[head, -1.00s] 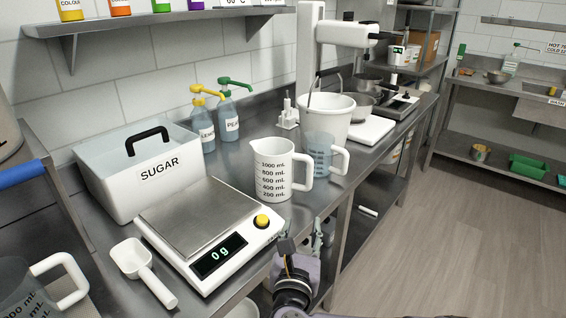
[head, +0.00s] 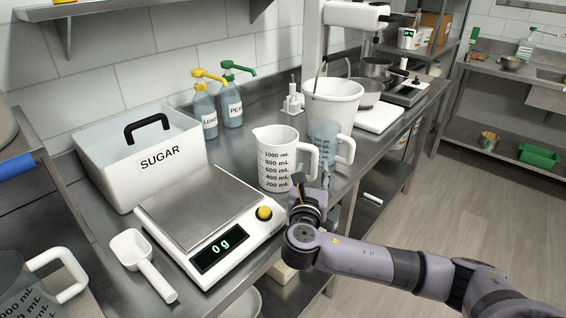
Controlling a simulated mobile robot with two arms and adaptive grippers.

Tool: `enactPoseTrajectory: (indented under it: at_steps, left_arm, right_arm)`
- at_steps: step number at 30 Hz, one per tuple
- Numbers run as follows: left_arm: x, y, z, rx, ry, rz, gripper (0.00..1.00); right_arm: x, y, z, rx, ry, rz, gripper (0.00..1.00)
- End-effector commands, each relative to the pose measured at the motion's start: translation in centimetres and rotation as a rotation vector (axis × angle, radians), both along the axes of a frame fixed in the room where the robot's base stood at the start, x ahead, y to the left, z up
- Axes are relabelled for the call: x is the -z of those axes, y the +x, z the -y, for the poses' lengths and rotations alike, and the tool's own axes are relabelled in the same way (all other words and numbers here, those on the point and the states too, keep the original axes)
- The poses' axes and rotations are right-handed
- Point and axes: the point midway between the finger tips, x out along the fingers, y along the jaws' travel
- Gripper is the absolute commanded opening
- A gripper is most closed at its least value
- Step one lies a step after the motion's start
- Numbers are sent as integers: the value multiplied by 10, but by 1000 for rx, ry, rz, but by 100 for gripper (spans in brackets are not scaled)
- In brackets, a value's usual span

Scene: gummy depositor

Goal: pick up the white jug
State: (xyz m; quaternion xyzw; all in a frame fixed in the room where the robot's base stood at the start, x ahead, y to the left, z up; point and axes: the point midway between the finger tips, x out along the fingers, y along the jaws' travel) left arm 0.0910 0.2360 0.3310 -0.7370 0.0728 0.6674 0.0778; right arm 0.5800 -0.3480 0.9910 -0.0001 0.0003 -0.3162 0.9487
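The white jug (head: 275,160), with dark mL marks and a handle on its right side, stands upright on the steel counter (head: 226,163), behind and right of the scale. My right gripper (head: 300,184) is at the counter's front edge, just in front of the jug and below its handle. It covers a little of the jug's lower right. Its fingers are small and partly hidden by my wrist, so I cannot tell if they are open or touching the jug. My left gripper is out of view.
A scale (head: 240,238) reading 0 g, a white scoop (head: 142,262) and a SUGAR bin (head: 150,165) are left of the jug. A clear bluish jug (head: 325,138) stands close on its right, before a white bucket (head: 332,102). Pump bottles (head: 207,115) stand behind.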

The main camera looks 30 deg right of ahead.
Motion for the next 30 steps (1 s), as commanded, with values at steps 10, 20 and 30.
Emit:
enactPoseTrajectory:
  at_steps: [10, 20, 30]
  left_arm:
    - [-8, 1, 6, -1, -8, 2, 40]
    - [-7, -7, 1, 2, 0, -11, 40]
    - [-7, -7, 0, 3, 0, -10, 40]
  right_arm:
    - [-6, 34, 29, 2, -2, 1, 39]
    - [-5, 39, 33, 0, -1, -1, 38]
    - [-5, 39, 33, 0, -1, -1, 15]
